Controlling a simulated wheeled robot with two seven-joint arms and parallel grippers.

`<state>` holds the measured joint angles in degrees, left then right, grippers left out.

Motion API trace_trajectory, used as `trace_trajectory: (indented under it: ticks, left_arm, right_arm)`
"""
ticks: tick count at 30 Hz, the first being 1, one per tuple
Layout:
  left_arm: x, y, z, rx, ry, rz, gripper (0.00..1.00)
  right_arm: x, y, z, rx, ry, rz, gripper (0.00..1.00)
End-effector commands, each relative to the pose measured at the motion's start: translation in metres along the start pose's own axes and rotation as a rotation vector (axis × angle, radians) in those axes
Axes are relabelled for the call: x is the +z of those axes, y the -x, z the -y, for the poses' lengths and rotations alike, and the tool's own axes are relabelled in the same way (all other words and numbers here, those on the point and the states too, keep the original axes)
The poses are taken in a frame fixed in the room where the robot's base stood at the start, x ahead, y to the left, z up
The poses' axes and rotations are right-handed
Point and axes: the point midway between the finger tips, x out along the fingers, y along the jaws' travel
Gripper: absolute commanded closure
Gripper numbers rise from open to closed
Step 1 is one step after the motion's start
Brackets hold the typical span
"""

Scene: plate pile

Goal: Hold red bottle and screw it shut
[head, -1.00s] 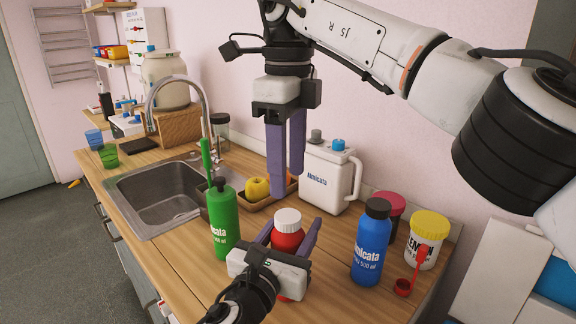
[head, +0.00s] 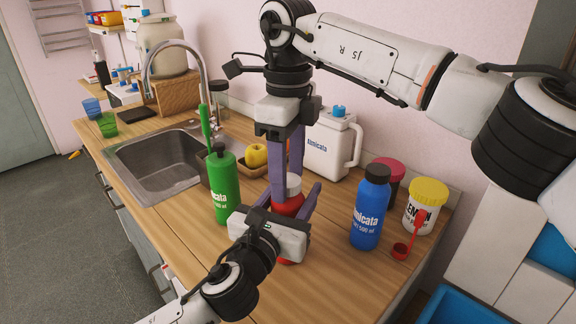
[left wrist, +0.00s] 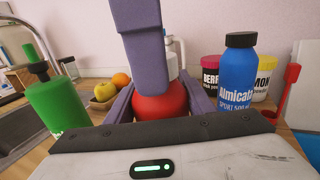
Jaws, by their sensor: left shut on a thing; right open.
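Contact with the cap cannot be told.
A green bottle (head: 224,185) stands left and a blue bottle (head: 370,212) right. Behind are a fruit tray (head: 254,170), a white jug (head: 330,145) and a yellow-lidded jar (head: 425,205) with a red scoop (head: 402,248). The sink (head: 158,165) is at left.

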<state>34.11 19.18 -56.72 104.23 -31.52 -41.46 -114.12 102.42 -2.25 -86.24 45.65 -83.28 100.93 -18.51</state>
Motion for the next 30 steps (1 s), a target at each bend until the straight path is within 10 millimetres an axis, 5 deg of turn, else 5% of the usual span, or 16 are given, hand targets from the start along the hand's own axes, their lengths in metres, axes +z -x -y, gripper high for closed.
trace_trajectory:
  ticks: [3,10,17,18,21,30]
  left_arm:
    - [-0.0011,0.0,-0.0002,0.001,0.0,-0.002,1.0]
    - [-0.0011,0.0,-0.0002,0.001,0.0,-0.002,1.0]
    - [-0.0011,0.0001,-0.0002,0.001,0.0,-0.002,1.0]
    - [-0.0011,0.0001,-0.0002,0.001,0.0,-0.002,1.0]
    - [-0.0011,0.0001,-0.0002,0.001,0.0,-0.002,1.0]
    - [-0.0011,0.0001,-0.0002,0.001,0.0,-0.002,1.0]
  right_arm:
    - [-0.0001,0.0001,0.0001,0.0,0.0,0.0,0.5]
    - [0.0,0.0003,0.0001,0.0,0.0,0.0,0.89]
    - [0.0,0.0005,0.0,0.0,0.0,0.0,0.91]
    - [0.0,0.0005,0.0,0.0,0.0,0.0,0.59]
    - [0.0001,0.0005,0.0,0.0,0.0,0.0,0.42]
    - [0.0002,0.0019,0.0,-0.001,0.0,0.0,0.42]
